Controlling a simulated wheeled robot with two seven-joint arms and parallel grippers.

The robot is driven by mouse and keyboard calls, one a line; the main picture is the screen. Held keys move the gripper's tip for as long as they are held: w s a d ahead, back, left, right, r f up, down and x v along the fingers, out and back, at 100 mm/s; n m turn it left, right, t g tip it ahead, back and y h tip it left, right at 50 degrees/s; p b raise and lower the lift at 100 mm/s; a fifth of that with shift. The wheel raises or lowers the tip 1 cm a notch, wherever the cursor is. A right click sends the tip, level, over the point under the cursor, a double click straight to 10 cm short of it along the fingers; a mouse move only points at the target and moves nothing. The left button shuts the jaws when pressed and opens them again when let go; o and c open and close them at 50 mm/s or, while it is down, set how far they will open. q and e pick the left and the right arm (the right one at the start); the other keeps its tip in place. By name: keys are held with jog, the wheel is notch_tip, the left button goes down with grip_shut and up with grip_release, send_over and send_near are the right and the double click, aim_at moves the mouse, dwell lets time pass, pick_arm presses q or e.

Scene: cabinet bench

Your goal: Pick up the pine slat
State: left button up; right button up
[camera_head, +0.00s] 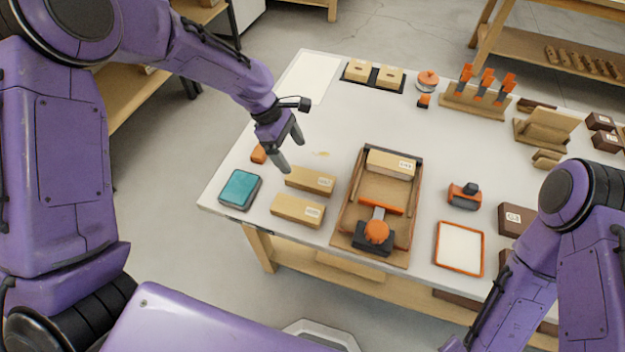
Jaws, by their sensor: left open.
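Two pale wooden slats lie on the white bench (333,120), left of the wooden tray. The farther slat (309,180) and the nearer slat (297,211) each carry a small white label; I cannot tell from the labels which is called pine. A third pale labelled block (390,164) sits inside the tray. My left gripper (292,155) is open and empty, with its fingers pointing down above the bench, just behind the farther slat and apart from it. My right arm comes in at the lower right, and its gripper is out of view.
The wooden tray (347,207) holds an orange-knobbed tool (376,232). An orange-rimmed tray (438,248) lies to the right. Bench behind the slats is mostly clear.

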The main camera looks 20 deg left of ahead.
aim_at(309, 178)
pick_arm(q)
jog(key=x, duration=0.4)
jog(key=shift+w+d+f, duration=0.1)
jog(key=shift+d+f, duration=0.05)
jog(key=shift+f, duration=0.05)
jog(key=shift+d+f+p, duration=0.2)
jog(key=shift+f+p, duration=0.15)
jog(key=shift+p, duration=0.05)
jog(key=p+x, duration=0.1)
jog(key=x, duration=0.3)
jog(key=shift+d, duration=0.25)
jog(key=shift+d+f, duration=0.1)
jog(key=shift+f, duration=0.2)
jog(key=c, duration=1.2)
